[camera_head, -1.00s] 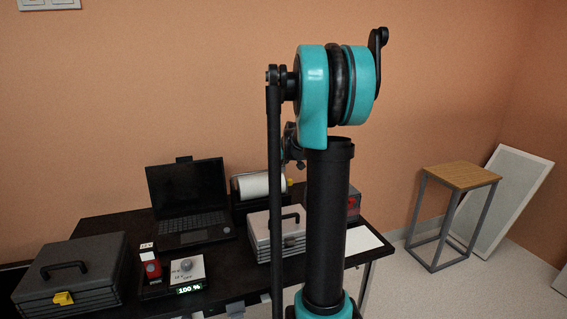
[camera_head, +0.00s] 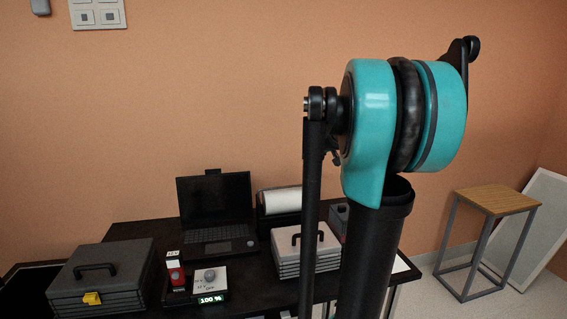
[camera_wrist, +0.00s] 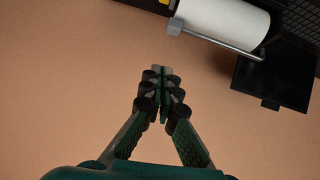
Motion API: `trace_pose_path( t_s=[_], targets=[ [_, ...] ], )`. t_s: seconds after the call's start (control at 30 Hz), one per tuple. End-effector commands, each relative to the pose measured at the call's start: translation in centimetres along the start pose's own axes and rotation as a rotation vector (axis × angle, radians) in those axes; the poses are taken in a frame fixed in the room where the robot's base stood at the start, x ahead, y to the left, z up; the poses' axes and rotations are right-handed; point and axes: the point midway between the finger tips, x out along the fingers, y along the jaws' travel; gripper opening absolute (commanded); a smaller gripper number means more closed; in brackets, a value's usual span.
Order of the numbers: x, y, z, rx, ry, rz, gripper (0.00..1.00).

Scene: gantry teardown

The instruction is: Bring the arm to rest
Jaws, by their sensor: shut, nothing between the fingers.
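My arm, teal and black, stands folded in front of the table in the head view, its upper joint large at the right of centre. My gripper (camera_wrist: 162,84) shows in the wrist view with its fingers together and nothing between them. Orange wall is behind it there.
The black table (camera_head: 130,232) holds a laptop (camera_head: 214,215), a grey toolbox (camera_head: 100,275), a light case (camera_head: 309,249), a red device (camera_head: 175,275) and a dial box showing 100 % (camera_head: 210,282). A white roll (camera_wrist: 225,22) lies near the wall. A wooden stool (camera_head: 495,201) stands right.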

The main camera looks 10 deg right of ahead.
Motion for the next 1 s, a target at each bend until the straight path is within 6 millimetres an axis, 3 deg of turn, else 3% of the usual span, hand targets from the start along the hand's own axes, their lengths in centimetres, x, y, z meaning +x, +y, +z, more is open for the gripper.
trace_pose_path(
  t_s=[0.17,0.27,0.5,0.7,0.83,1.0],
  targets=[
    [0.0,-2.1,2.5,0.002,-0.026,-0.018,0.0],
    [0.0,-5.2,6.8,0.011,-0.072,-0.045,0.0],
    [-1.5,-13.1,21.1,0.034,-0.219,-0.095,0.0],
    [-3.5,-17.0,32.3,0.05,-0.33,-0.106,0.0],
    [-4.8,-18.3,37.8,0.058,-0.382,-0.101,0.0],
    [-5.6,-18.9,41.3,0.064,-0.416,-0.096,0.0]
  ],
)
